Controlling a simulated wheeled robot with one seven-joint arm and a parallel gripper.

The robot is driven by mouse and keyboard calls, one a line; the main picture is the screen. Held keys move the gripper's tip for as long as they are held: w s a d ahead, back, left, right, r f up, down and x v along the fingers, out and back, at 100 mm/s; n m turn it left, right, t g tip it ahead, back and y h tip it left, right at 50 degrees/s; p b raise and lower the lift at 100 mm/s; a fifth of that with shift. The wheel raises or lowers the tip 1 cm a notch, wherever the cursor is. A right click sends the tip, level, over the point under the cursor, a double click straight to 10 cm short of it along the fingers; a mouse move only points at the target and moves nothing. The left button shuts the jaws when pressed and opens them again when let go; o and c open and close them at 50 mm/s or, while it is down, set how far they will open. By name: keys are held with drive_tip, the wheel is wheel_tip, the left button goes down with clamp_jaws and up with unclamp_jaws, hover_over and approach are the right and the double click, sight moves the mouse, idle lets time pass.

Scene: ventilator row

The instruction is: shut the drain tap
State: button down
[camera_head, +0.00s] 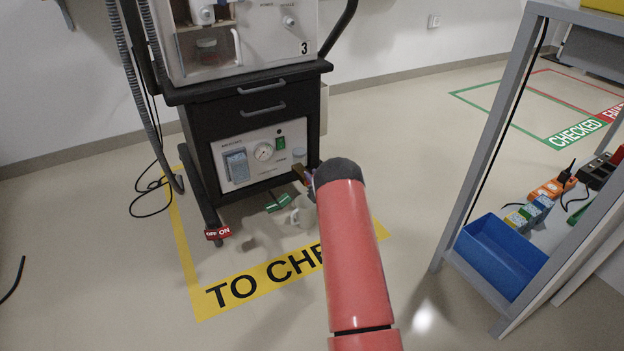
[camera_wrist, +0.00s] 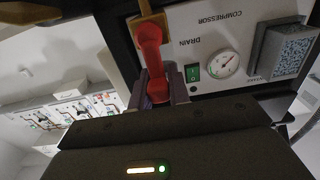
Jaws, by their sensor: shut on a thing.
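The drain tap's red lever (camera_wrist: 151,45) shows in the wrist view, running from a brass fitting (camera_wrist: 147,8) down between the fingers of my gripper (camera_wrist: 164,88). My gripper is shut on the lever's end. The compressor panel (camera_wrist: 196,25), marked DRAIN, is beside it, with a gauge (camera_wrist: 222,64) and a green switch (camera_wrist: 192,73). In the head view, the brass fitting (camera_head: 301,173) shows at the panel's lower right. My own arm hides the lever and most of my gripper there.
The black ventilator cart (camera_head: 240,103) stands inside a yellow floor outline (camera_head: 183,244). A red OFF/ON tag (camera_head: 217,233) and green tags (camera_head: 278,203) are low at its base. A grey shelf rack (camera_head: 487,150) with a blue bin (camera_head: 500,255) stands right. Floor between is clear.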

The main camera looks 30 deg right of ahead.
idle(0.4)
drive_tip(key=c, duration=1.3)
unclamp_jaws()
drive_tip(key=s, duration=0.5)
drive_tip(key=s+p, duration=0.1)
drive_tip(key=s, duration=0.1)
drive_tip(key=shift+s+d, duration=0.25)
drive_tip(key=shift+s, duration=0.15)
